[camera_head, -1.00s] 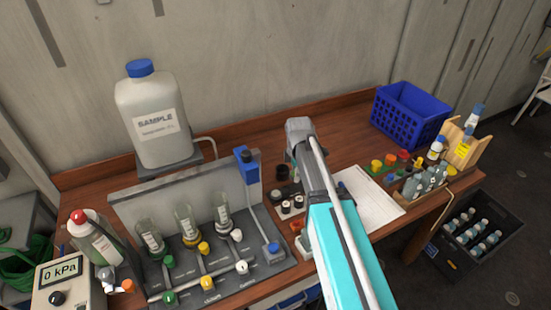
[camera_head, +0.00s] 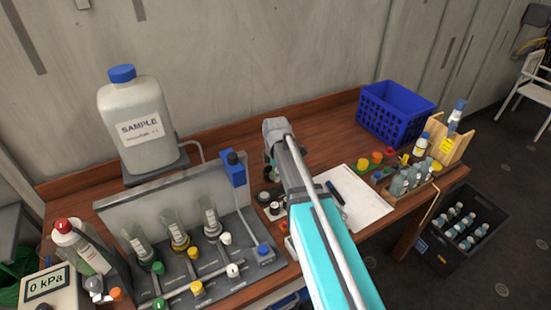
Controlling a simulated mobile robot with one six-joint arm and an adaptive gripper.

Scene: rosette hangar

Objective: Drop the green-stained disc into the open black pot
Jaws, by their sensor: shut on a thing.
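My gripper (camera_head: 269,163) is at the far end of my turquoise and grey arm, low over the middle of the wooden bench. It points down and is mostly hidden behind its own wrist. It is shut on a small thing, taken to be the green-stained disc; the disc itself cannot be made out. A dark shape shows right below and beside the fingers, where the open black pot stood in the earlier view. I cannot tell pot from fingers there, nor whether they touch.
Small dark pots with pale tops (camera_head: 265,198) stand just in front of the gripper. A valve panel (camera_head: 180,270) and sample jug (camera_head: 137,125) are at left. A paper sheet (camera_head: 365,208), blue basket (camera_head: 394,112) and bottle rack (camera_head: 420,188) are at right.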

